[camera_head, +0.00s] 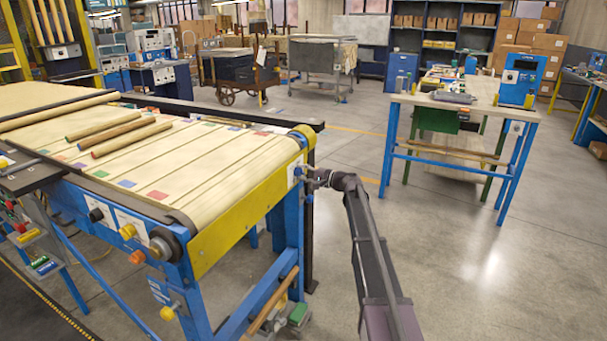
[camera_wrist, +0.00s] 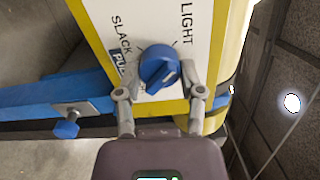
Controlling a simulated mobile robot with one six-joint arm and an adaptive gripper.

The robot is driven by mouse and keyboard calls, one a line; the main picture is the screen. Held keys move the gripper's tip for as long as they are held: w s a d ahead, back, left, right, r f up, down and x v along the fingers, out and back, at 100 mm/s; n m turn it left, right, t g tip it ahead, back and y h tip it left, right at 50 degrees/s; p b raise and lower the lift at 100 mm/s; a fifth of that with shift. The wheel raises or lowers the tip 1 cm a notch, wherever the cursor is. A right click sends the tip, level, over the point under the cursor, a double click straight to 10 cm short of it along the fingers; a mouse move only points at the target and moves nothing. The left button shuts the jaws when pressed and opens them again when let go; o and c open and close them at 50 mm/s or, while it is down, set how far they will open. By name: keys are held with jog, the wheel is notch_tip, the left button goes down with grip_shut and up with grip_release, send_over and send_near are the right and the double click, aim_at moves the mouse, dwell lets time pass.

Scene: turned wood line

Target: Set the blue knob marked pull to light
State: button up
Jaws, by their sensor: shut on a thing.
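The blue knob (camera_wrist: 158,66) sits on a white plate (camera_wrist: 150,22) in the wrist view. The plate reads SLACK at upper left, LIGHT at upper right, and a partly covered blue PULL label (camera_wrist: 121,66) beside the knob's left. A small pale mark shows on the knob's lower right; I cannot tell surely which word it is set to. My gripper (camera_wrist: 156,84) has one finger on each side of the knob and is shut on it. In the head view my gripper (camera_head: 314,178) reaches the white plate (camera_head: 293,172) at the conveyor's end; the knob is hidden there.
The conveyor (camera_head: 230,225) with its yellow end rail and blue legs stands left of my arm. Another blue fixing knob (camera_wrist: 67,129) is on the blue beam in the wrist view. A workbench (camera_head: 470,105) stands right; the floor between is clear.

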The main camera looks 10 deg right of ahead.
jog(key=shift+a, duration=0.2)
jog(key=o, duration=1.2)
jog(key=shift+c, duration=0.2)
jog(key=shift+s+d, duration=0.1)
jog(key=shift+d, duration=0.15)
jog(key=shift+s+d, duration=0.15)
jog(key=shift+d, duration=0.05)
jog(key=v, duration=1.1)
